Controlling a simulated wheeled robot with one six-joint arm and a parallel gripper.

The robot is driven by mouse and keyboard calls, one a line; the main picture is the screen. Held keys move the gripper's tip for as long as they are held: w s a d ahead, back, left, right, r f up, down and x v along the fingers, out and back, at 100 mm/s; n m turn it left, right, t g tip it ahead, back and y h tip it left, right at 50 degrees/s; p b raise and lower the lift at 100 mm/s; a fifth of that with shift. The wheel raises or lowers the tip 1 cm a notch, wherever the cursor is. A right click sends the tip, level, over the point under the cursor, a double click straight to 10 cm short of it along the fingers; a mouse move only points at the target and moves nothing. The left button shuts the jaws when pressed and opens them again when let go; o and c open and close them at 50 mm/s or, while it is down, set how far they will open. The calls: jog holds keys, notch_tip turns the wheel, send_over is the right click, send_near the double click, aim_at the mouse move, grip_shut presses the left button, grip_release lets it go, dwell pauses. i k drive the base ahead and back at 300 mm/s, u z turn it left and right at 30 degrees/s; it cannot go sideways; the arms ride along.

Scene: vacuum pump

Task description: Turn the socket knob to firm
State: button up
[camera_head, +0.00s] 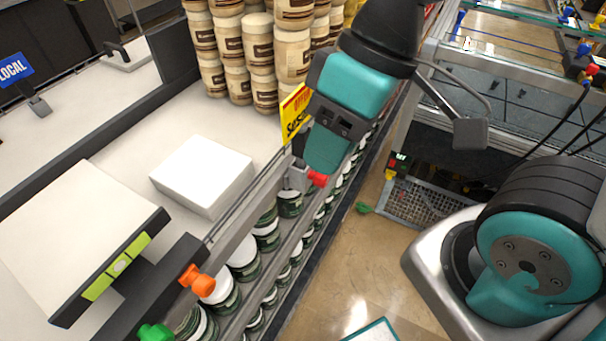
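My gripper (325,155) is a teal and black hand that reaches down from the top centre. Its lower end is just above a red knob (317,179) on a grey metal fitting at the counter's edge. I cannot tell whether it touches the knob, and the fingertips are not clearly seen. An orange knob (197,281) and a green knob (156,333) sit lower left along the same edge, well apart from the gripper. No label or marking for "firm" can be read, and I cannot tell which knob is the socket knob.
A white box (202,174) and a flat white device with a green panel (82,236) are on the counter. Stacked jars (262,85) stand behind. Shelves of green-labelled jars (243,259) run below the edge. Open floor (365,260) is to the right, beside a metal-framed rack (420,203).

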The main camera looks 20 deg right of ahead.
aim_at(319, 180)
jog(key=u, duration=0.05)
jog(key=k, duration=1)
jog(key=z, duration=0.8)
jog(key=i, duration=0.2)
jog(key=z, duration=0.3)
